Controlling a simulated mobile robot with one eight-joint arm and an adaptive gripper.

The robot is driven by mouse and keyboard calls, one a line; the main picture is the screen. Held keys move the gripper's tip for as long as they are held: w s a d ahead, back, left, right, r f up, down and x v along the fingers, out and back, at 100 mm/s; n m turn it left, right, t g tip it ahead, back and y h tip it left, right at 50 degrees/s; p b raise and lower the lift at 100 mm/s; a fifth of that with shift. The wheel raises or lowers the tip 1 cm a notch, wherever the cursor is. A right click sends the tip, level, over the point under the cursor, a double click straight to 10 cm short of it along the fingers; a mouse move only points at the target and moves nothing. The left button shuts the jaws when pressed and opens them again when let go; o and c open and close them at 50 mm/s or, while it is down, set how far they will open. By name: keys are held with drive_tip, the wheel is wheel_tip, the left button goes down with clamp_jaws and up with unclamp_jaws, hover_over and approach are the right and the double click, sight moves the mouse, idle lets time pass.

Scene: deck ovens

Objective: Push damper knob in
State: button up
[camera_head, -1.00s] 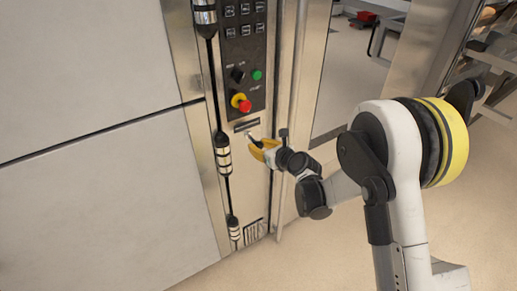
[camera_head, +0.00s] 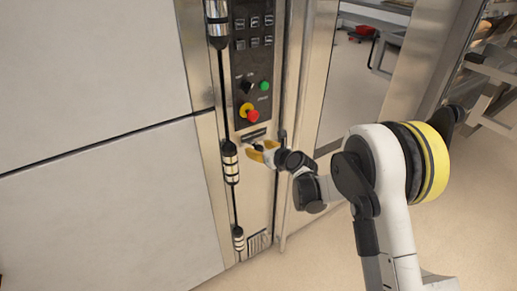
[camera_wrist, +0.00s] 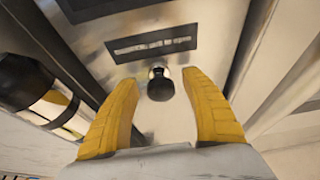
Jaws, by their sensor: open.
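The damper knob (camera_wrist: 160,86) is a small dark round knob on a short shiny stem. It sticks out of the steel panel below a dark slotted plate (camera_wrist: 153,44) in the wrist view. My gripper (camera_wrist: 163,118) has yellow fingers that are open, one on each side of the knob, with visible space between them and it. In the head view my gripper (camera_head: 262,152) is close to the steel panel (camera_head: 258,190), below the red button. The knob is hard to make out there.
Above is a black control panel (camera_head: 252,60) with a red emergency button (camera_head: 249,113) on yellow and a green button (camera_head: 264,86). A striped cylindrical hinge (camera_head: 230,162) stands left of my gripper. A vertical bar (camera_head: 285,180) runs close on the right. Open floor (camera_head: 310,250) lies in front.

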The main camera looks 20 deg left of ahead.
drive_tip(key=v, duration=1.2)
drive_tip(key=shift+a, duration=0.1)
